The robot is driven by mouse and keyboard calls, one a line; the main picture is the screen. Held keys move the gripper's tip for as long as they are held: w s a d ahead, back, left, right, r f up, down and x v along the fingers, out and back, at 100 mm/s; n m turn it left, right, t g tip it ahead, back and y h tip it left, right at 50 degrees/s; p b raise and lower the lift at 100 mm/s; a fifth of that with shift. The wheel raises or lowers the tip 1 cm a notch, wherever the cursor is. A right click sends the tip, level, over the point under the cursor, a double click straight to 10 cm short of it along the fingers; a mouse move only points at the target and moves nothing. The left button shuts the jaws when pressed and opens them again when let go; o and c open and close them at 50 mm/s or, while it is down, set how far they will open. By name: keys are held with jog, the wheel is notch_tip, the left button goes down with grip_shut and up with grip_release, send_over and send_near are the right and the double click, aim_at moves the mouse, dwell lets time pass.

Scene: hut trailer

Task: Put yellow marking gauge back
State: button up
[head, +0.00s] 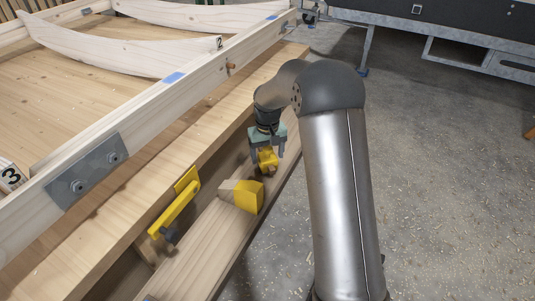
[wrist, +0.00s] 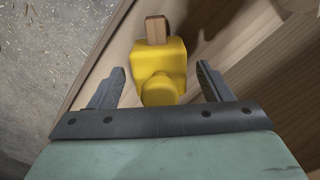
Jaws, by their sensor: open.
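The yellow marking gauge (wrist: 165,62) has a rounded yellow body, a yellow knob and a short wooden beam end. It stands at the wooden ledge, and in the head view its yellow part (head: 267,158) shows just below my gripper (head: 266,150). In the wrist view my gripper (wrist: 162,72) is open, with one finger on each side of the gauge. Gaps show between the fingers and its body. The gauge's underside is hidden.
A wooden block with a yellow face (head: 249,196) sits on the ledge (head: 205,245) close to my gripper. A yellow-handled tool (head: 175,205) is at the bench side. The long timber frame (head: 145,108) lies along the bench. Concrete floor (head: 440,170) is open at right.

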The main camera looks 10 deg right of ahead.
notch_tip(320, 180, up, 12)
jog(key=p, duration=0.3)
jog(key=shift+r, duration=0.1)
jog(key=s+m, duration=0.1)
jog(key=s, duration=3.4)
jog(key=shift+s+f+g, duration=0.25)
jog(key=shift+f+g, duration=0.05)
jog(key=shift+f, duration=0.15)
jog(key=shift+d, duration=0.1)
